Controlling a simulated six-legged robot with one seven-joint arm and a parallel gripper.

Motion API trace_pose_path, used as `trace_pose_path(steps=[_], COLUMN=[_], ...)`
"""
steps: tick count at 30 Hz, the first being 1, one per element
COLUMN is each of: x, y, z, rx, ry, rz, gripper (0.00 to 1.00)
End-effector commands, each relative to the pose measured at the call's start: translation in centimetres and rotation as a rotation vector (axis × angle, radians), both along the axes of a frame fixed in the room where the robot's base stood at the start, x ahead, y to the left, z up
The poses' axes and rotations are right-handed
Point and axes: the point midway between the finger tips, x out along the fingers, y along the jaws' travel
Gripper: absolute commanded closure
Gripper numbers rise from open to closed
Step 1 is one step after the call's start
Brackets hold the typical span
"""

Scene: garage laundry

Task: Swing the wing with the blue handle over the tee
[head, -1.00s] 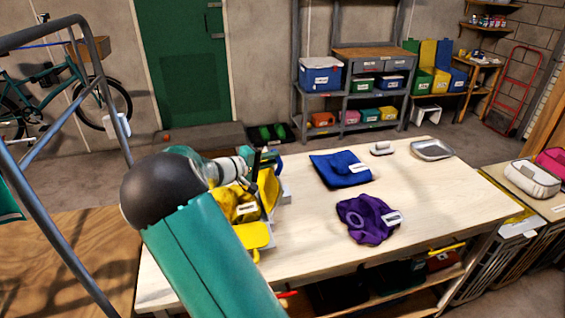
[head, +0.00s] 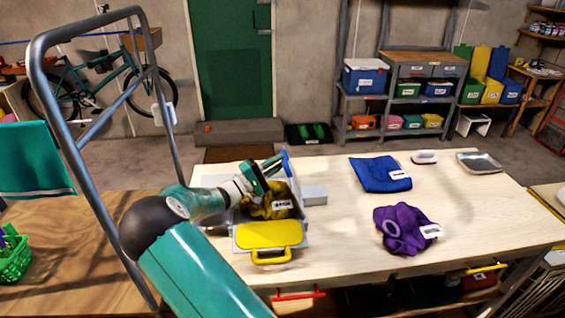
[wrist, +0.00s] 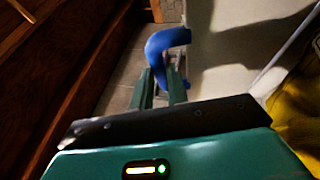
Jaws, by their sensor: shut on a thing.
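The mustard-yellow tee (head: 270,203), with a white label, lies bunched on a grey folding board (head: 314,195) at the left part of the table. My gripper (head: 272,171) is at the far side of the board, behind the tee, shut on the blue handle (head: 286,163). In the wrist view the blue handle (wrist: 166,42) is a curved bar at my fingertips (wrist: 163,82). The blue-handled wing itself is mostly hidden by my gripper and the tee. A yellow panel with a yellow handle (head: 270,236) lies at the near side. Yellow cloth shows at the right of the wrist view (wrist: 300,112).
A folded blue cloth (head: 380,174) and a crumpled purple garment (head: 402,230) lie to the right on the table (head: 340,240). A small white-topped item (head: 424,157) and a metal tray (head: 479,163) stand at the far right. A grey metal frame (head: 55,110) rises at left.

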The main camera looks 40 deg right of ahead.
Motion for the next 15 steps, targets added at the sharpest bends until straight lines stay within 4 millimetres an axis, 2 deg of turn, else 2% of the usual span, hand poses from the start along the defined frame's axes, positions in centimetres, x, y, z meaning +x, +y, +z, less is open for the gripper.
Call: trace_pose_path(steps=[1, 15], x=[-0.13, -0.17], y=[0.09, 0.15], z=[-0.83, -1.43], rx=[0.013, 0.02], ry=[0.006, 0.013], rz=[-0.002, -0.004], gripper=[1.0, 1.0])
